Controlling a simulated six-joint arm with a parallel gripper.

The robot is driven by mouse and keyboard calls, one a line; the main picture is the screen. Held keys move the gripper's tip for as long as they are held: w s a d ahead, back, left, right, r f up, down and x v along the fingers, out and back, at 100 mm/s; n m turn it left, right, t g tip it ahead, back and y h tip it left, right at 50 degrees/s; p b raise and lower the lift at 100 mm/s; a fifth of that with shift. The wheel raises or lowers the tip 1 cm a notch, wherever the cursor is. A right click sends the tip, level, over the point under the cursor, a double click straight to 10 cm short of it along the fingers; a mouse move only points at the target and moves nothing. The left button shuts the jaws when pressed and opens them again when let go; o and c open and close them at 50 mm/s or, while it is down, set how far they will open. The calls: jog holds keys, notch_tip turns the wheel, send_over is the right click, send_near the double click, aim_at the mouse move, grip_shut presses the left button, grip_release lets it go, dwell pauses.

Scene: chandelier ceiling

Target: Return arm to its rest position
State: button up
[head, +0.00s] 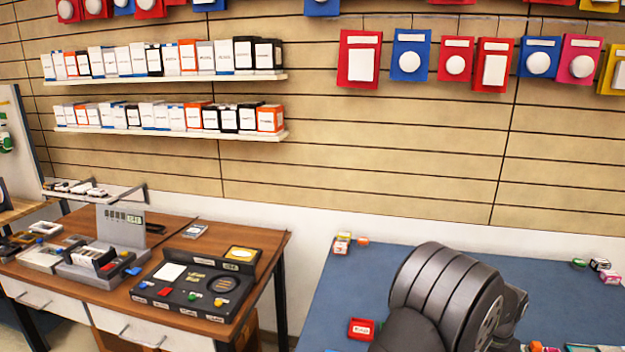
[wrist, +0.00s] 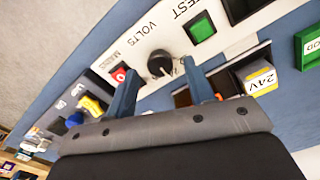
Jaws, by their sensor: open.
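My gripper (wrist: 159,68) shows in the wrist view as two blue-grey fingers spread apart. It is open, with nothing held between them. Beyond the fingers is a panel with a black knob (wrist: 160,64) marked VOLTS, a green button (wrist: 202,28) near the word TEST, and a red button (wrist: 120,74). A yellow and white block marked 24V (wrist: 259,80) lies right of the fingers, apart from them. In the head view my dark grey arm rises at the lower right over the blue table (head: 345,285); the gripper itself is hidden there.
Small boxes stand on the blue table, including a red one (head: 361,329) left of my arm and several at the far right. A wooden desk (head: 185,232) with a black tray (head: 205,290) stands at the left. Wall shelves (head: 170,77) hold boxes. The blue table's back middle is clear.

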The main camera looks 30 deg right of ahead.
jog(key=shift+f, duration=0.75)
jog(key=shift+r, duration=0.1)
